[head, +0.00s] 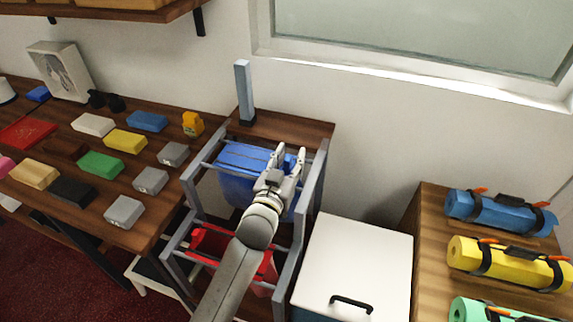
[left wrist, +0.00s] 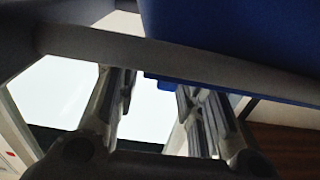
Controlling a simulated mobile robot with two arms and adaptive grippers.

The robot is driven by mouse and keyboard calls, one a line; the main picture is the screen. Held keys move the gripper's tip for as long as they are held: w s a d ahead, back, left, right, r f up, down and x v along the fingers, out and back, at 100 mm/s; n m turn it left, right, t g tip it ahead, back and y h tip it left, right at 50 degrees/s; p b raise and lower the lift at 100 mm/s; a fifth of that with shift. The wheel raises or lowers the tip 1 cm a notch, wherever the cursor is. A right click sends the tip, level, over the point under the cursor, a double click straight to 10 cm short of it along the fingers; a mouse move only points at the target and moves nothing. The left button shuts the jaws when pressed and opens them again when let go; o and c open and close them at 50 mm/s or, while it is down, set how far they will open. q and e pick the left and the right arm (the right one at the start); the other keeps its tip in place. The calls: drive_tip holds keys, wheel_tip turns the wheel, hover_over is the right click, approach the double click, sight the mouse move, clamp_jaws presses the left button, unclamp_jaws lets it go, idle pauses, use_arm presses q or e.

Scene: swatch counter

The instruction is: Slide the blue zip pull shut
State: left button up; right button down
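A blue pouch (head: 240,160) hangs in the upper part of a grey metal rack, with a dark line across its top. In the left wrist view the blue pouch (left wrist: 240,35) fills the top right. A small blue piece (left wrist: 165,84) shows below its edge, between my fingers in the picture; I cannot tell whether it is the zip pull. My left gripper (head: 290,159) is at the right end of the pouch, its fingers apart. In the left wrist view the left gripper (left wrist: 158,95) is open, with nothing visibly gripped. My right gripper is out of view.
The rack's grey rail (left wrist: 130,48) crosses close above my fingers. A red pouch (head: 208,243) hangs lower in the rack. A white-lidded box (head: 355,262) stands right of it. A table of coloured blocks (head: 125,141) is at left, and rolled bundles (head: 500,212) are at right.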

use_arm(q)
drive_tip(key=v, duration=1.2)
drive_tip(key=s+a+f+n+g+y, duration=0.2)
drive_tip(key=s+a+f+g+y, duration=0.2)
drive_tip(key=s+a+f+g, duration=1)
drive_tip(key=s+m, duration=0.1)
drive_tip(key=s, duration=1)
wheel_tip(320, 180, down, 25)
drive_tip(key=g, duration=0.1)
drive_tip(key=s+a+f+g, duration=0.1)
drive_tip(key=s+a+f, duration=0.2)
drive_tip(key=s+f, duration=1.4)
drive_tip(key=shift+s+a+f+y, duration=0.2)
drive_tip(key=shift+s+f+y, duration=0.05)
drive_tip(key=shift+s+y, duration=0.05)
